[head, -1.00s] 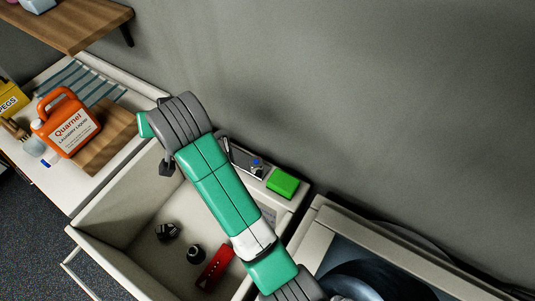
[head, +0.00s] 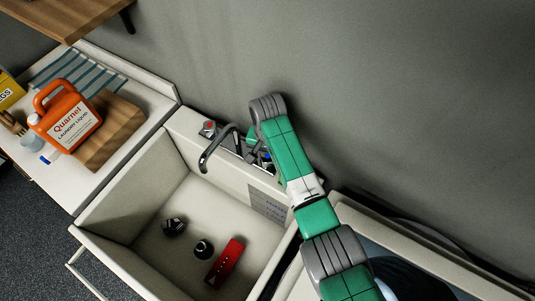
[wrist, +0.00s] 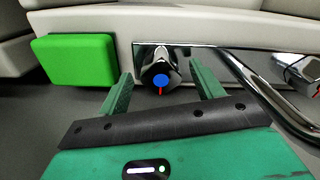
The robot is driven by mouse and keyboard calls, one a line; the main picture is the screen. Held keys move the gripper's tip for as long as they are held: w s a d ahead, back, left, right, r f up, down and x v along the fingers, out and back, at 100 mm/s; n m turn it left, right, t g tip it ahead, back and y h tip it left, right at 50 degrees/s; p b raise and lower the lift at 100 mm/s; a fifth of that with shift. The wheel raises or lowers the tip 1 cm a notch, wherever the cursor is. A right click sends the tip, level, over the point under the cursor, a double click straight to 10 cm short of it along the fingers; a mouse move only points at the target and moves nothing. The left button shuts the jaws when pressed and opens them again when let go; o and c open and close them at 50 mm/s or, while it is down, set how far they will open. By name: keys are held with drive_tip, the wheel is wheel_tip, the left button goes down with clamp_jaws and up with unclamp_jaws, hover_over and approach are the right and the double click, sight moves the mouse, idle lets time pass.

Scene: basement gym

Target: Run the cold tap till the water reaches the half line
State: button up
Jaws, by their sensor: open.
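The cold tap (wrist: 160,78), a chrome knob with a blue cap and a small red mark, is between the spread green fingers of my gripper (wrist: 161,88) in the wrist view. I cannot tell whether the fingers touch it. In the head view my gripper (head: 259,150) is at the sink's back ledge, and my arm partly covers the cold tap. The curved chrome spout (head: 217,149) hangs over the pale sink (head: 130,193). No water shows at the spout or in the basin. A grey marked panel (head: 268,205) is on the basin's inner wall, its lines too small to read.
A red-capped tap (head: 208,127) stands left of the spout. A green block (wrist: 75,60) sits left of the cold tap in the wrist view. A red object (head: 226,262) and two dark pieces (head: 174,227) lie in the basin. An orange jug (head: 66,118) stands on the left counter.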

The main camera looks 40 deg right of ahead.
drive_tip(key=shift+f, duration=0.3)
drive_tip(key=shift+c, duration=0.5)
drive_tip(key=c, duration=0.9)
